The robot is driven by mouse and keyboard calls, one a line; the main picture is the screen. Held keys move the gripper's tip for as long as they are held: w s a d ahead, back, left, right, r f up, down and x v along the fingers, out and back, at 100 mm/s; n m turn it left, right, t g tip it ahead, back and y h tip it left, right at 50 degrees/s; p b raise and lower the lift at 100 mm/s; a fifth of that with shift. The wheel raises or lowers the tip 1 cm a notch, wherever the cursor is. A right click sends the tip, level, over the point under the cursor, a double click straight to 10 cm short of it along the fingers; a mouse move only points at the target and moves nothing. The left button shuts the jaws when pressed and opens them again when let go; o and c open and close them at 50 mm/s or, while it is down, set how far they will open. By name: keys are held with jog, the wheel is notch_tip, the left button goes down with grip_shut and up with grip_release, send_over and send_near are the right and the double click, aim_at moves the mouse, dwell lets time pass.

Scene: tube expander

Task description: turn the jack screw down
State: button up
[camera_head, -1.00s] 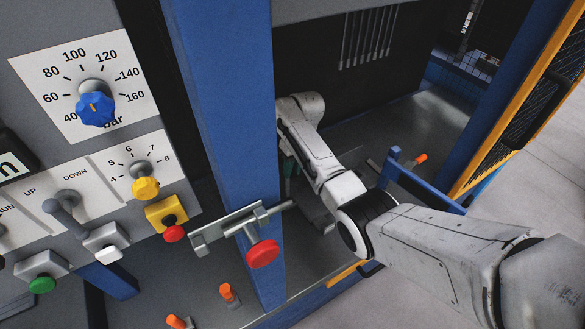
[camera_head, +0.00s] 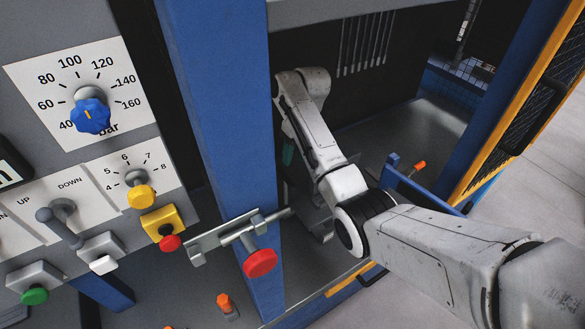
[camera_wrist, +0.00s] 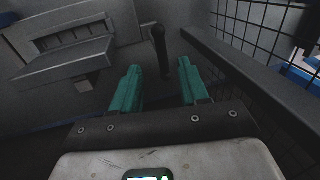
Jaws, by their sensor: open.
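In the wrist view, a dark upright rod with a thicker rounded end (camera_wrist: 158,36) stands beyond my gripper; it may be the jack screw, but I cannot tell for sure. My gripper (camera_wrist: 159,68) has two teal fingers spread apart with nothing held between them. The rod shows in the gap between the fingertips, seemingly farther off than they are. In the head view, only a bit of teal finger (camera_head: 287,152) shows beside the blue post, inside the machine. The post and my arm hide the rest there.
The blue post (camera_head: 215,110) stands close left of my arm. A bracket with a red knob (camera_head: 260,262) is at its foot. A control panel (camera_head: 75,80) with dials fills the left. In the wrist view, a grey ledged block (camera_wrist: 65,55) lies left and wire mesh (camera_wrist: 260,25) right.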

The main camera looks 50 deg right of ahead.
jog(key=shift+d+r, duration=0.2)
jog(key=shift+r, duration=1)
jog(key=shift+s+f, duration=0.1)
